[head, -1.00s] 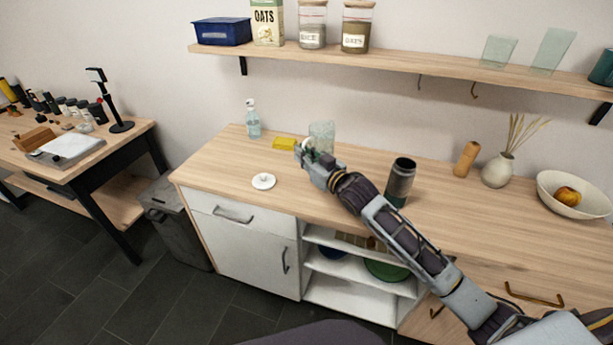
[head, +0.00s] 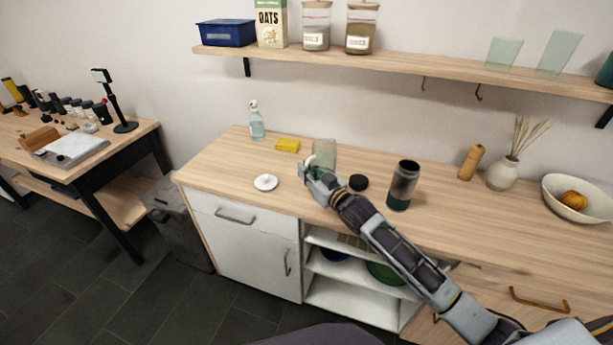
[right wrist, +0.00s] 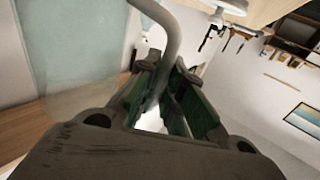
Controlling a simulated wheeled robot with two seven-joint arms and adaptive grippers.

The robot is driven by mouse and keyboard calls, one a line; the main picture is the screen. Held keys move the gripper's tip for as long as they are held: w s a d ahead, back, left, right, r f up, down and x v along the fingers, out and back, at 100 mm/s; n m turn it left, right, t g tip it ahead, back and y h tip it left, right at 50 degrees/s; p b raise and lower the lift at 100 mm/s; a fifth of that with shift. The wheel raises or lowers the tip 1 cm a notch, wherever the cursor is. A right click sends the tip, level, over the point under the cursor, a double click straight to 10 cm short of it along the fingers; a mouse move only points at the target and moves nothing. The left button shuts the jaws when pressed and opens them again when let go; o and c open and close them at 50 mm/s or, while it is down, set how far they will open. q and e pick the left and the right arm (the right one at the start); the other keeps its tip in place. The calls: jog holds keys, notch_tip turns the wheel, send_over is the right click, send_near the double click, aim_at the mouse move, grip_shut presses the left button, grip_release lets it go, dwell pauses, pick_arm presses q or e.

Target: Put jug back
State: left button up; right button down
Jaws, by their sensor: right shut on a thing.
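The jug (head: 325,154) is clear, pale greenish glass with a light curved handle. In the head view it is at the middle of the wooden counter, partly behind my right gripper (head: 309,172). In the right wrist view the jug's glass wall (right wrist: 75,60) fills the left side, and its handle (right wrist: 170,35) runs down between the fingers of my right gripper (right wrist: 165,85). The fingers are shut on the handle. I cannot tell whether the jug's base touches the counter. My left gripper is not in view.
A white round lid (head: 265,183) lies left of the gripper. A black disc (head: 358,182) and a dark canister (head: 403,185) are to the right. A yellow sponge (head: 288,146) and a soap bottle (head: 256,121) stand behind. The wall shelf (head: 400,62) holds jars and two glass pieces.

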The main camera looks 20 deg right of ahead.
jog(key=shift+f, duration=0.6)
jog(key=shift+f, duration=0.1)
jog(key=c, duration=1.5)
grip_release()
jog(key=shift+c, duration=0.2)
jog(key=shift+v, duration=6)
